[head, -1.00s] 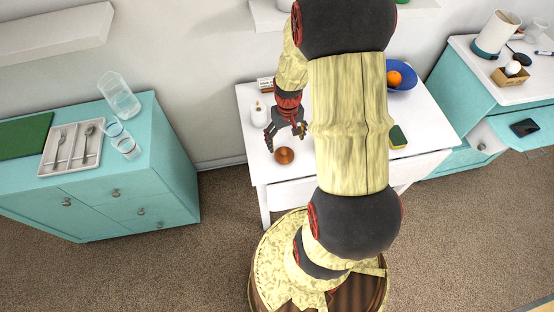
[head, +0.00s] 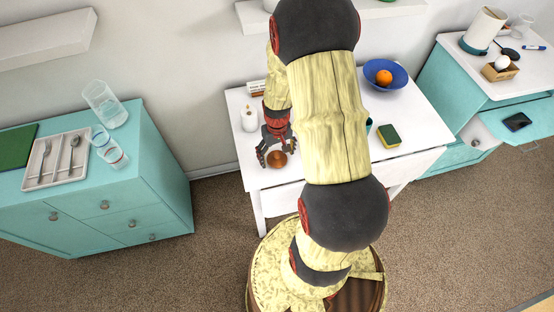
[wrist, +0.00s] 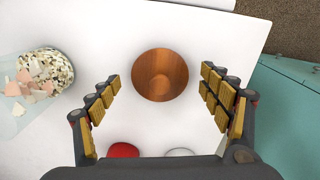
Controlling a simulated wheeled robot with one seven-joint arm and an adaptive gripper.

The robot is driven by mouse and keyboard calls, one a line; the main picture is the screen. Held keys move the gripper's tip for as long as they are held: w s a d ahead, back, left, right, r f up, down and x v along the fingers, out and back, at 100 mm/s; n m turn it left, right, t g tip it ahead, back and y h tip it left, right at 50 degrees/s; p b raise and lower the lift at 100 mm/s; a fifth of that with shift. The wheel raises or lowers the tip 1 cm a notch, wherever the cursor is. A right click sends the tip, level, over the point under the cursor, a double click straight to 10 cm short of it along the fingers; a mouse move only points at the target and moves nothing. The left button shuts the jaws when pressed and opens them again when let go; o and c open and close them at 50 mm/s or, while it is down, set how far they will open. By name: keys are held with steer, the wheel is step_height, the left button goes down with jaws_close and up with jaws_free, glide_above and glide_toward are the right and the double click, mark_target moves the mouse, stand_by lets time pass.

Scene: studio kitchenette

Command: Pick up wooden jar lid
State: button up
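The wooden jar lid (head: 277,159) is a round brown disc lying on the white table (head: 262,183), near its front left part. In the wrist view the lid (wrist: 160,75) shows between and just beyond the fingertips, with a clear gap on both sides. My gripper (head: 275,152) is open and empty, just behind and above the lid in the head view. The gripper's two padded fingers (wrist: 165,91) are spread wide in the wrist view. Whether the fingertips are at the lid's height cannot be told.
A glass jar with pale contents (wrist: 42,75) is left of the fingers in the wrist view. A sponge (head: 388,135) and a blue bowl with an orange (head: 396,69) are to the right.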

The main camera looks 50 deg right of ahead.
steer(key=shift+c, duration=1.2)
steer(key=c, duration=0.7)
steer(key=shift+c, duration=0.8)
